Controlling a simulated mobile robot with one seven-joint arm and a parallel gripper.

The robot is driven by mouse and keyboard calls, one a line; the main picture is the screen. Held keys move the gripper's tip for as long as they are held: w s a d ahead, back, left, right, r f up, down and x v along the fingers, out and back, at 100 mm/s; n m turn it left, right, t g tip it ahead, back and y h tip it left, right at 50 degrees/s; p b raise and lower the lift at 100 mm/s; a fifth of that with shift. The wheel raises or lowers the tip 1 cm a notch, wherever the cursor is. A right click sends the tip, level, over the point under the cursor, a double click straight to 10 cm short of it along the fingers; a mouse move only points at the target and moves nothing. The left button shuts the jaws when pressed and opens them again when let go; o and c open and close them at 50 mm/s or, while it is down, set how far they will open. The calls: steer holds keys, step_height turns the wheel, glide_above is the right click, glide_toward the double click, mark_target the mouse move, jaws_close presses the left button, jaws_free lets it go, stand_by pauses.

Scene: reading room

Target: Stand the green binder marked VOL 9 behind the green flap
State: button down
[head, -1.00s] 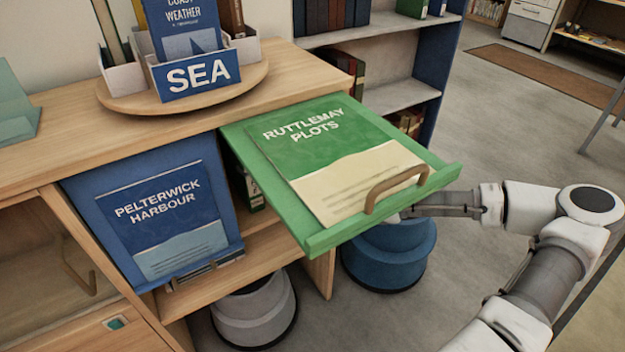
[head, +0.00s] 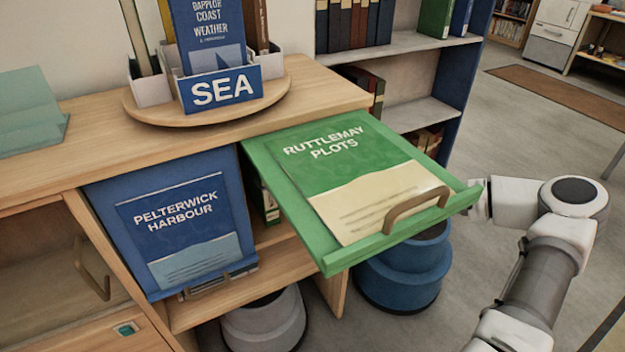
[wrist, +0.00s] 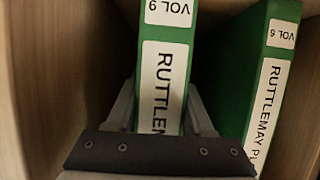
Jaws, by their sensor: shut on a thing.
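The green flap (head: 345,259), with the RUTTLEMAY PLOTS cover and a tan handle, is raised and sticks out over its compartment in the head view. In the wrist view my gripper (wrist: 160,112) is shut on the green binder marked VOL 9 (wrist: 163,60), one finger on each side of its spine. The binder stands upright inside a wooden compartment. A second green binder marked VOL 6 (wrist: 270,75) stands to its right, leaning slightly. In the head view my gripper is hidden by the flap. A green binder (head: 268,206) shows beneath the flap's left side; its number is unreadable there.
A closed blue flap (head: 103,210) is left of the open compartment. A round tray (head: 137,112) with the SEA holder stands on the cabinet top. A blue stool (head: 405,275) and a grey stool (head: 265,325) stand below. Open floor lies to the right.

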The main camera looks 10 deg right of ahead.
jaws_free()
stand_by(0.4)
stand_by(0.4)
steer(key=shift+s, duration=0.1)
steer(key=s+d, duration=0.3)
steer(key=s, duration=0.7)
steer(key=shift+s+d, duration=0.15)
stand_by(1.0)
